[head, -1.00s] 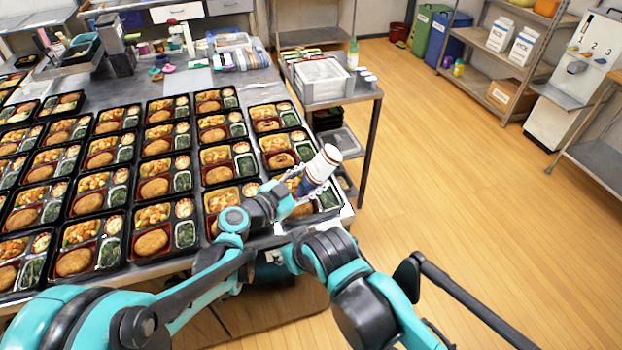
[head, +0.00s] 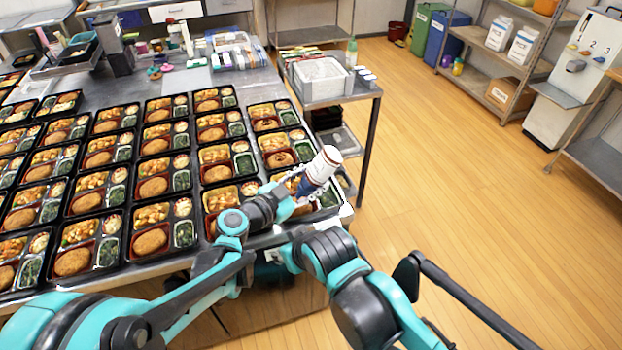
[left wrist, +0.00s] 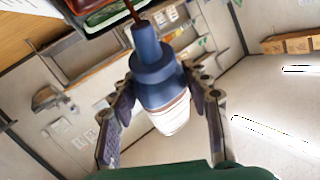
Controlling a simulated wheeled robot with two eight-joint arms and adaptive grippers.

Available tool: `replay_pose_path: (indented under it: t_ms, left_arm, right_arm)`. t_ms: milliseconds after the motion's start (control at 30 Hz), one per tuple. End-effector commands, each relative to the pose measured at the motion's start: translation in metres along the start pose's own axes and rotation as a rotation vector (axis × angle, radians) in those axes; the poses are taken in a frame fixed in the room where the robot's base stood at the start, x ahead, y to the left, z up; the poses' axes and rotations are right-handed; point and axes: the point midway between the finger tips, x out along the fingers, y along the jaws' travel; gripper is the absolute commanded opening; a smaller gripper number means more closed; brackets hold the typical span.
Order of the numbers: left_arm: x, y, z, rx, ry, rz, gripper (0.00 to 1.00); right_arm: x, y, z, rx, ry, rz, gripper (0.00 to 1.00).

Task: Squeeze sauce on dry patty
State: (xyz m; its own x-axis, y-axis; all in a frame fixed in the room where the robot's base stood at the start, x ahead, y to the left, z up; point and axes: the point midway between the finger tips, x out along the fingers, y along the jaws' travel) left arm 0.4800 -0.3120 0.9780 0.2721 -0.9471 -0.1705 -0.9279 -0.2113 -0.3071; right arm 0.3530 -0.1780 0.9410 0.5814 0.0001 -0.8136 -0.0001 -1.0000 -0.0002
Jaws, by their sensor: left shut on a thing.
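My left gripper (head: 292,197) is shut on a sauce bottle (head: 325,163), white with a blue nozzle end. It holds the bottle tilted, white end up, over the front right bento tray (head: 328,205). In the left wrist view the fingers (left wrist: 160,108) are around the bottle, whose blue nozzle (left wrist: 146,45) points at a tray (left wrist: 95,20). A thin brown line, apparently sauce, runs from the nozzle tip. The patty beneath is mostly hidden by my gripper and bottle. The patty (head: 280,160) one tray behind carries dark sauce. My right gripper is not visible.
Rows of bento trays with plain-topped patties (head: 150,241) fill the table to the left. A side cart (head: 340,98) with a white bin stands behind the table's right edge. The wooden floor (head: 470,220) on the right is clear.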

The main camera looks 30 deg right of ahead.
Motion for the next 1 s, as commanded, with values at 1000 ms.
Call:
replay_pose_path:
  t_ms: [1000]
  left_arm:
    - [0.008,-0.015,0.003,0.0,0.0,0.0,0.42]
  right_arm:
    - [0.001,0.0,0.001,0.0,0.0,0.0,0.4]
